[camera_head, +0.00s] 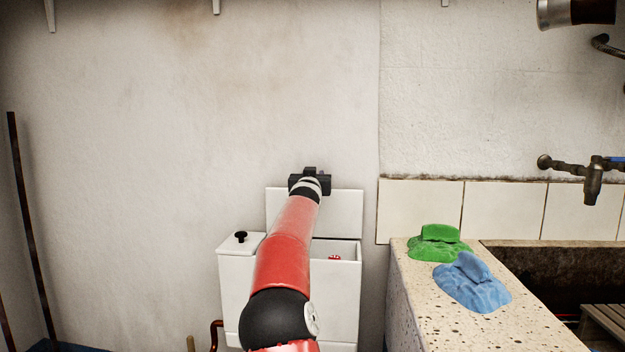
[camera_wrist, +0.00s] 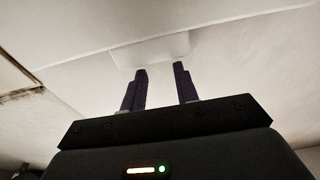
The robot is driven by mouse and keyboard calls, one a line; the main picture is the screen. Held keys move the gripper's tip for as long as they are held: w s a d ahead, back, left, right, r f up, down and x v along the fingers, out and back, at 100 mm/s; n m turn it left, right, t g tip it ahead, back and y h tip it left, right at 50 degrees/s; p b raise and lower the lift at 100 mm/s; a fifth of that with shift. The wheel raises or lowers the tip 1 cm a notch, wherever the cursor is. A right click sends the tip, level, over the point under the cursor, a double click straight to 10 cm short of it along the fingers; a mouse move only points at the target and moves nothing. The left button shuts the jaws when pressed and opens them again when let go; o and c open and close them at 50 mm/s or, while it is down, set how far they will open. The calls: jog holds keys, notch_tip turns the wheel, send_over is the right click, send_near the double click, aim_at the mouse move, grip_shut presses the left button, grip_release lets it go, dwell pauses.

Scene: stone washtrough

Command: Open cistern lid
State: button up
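The white cistern (camera_head: 235,285) stands against the wall in the head view. Its lid (camera_head: 345,212) is raised and stands about upright behind the open right part, near the wall. A red item (camera_head: 335,257) shows inside the opening. My gripper (camera_head: 311,172) is at the lid's top edge, and my arm hides part of the lid and opening. In the wrist view my gripper (camera_wrist: 160,70) has its two dark fingers apart with nothing held between them. A pale tab on the lid (camera_wrist: 150,49) lies just beyond the fingertips; I cannot tell whether they touch it.
A black knob (camera_head: 240,237) sits on the cistern's closed left part. To the right is the speckled stone trough (camera_head: 400,290) with a green cloth (camera_head: 440,243) and a blue cloth (camera_head: 472,283) on its edge. A tap (camera_head: 592,180) juts from the wall above the basin.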

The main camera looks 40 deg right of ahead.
jog(key=o, duration=1.4)
jog(key=shift+d+f, duration=0.1)
jog(key=shift+f, duration=0.05)
jog(key=shift+c, duration=0.2)
jog(key=r+b+v, duration=0.1)
jog(key=b+v, duration=0.2)
jog(key=v, duration=0.4)
jog(key=shift+s+a+f, duration=0.25)
jog(key=shift+a+f, duration=0.05)
jog(key=shift+f, duration=0.2)
jog(key=s+a+f+n+g+y, duration=0.15)
jog(key=s+a+f+y, duration=0.3)
jog(key=a, duration=0.65)
jog(key=s+a+f+n+y, duration=0.2)
jog(key=s+a+f+y, duration=0.3)
jog(key=a, duration=0.6)
jog(key=s+a+f+n+g+y, duration=0.15)
jog(key=s+a+f+y, duration=0.35)
jog(key=a, duration=0.5)
jog(key=s+a+f+n+g, duration=0.2)
jog(key=s+a+f, duration=0.5)
jog(key=s, duration=0.2)
jog(key=s+a+f+n+g, duration=0.2)
jog(key=s+a+f, duration=0.5)
jog(key=s, duration=0.3)
jog(key=shift+f+n, duration=0.4)
jog(key=shift+f, duration=0.25)
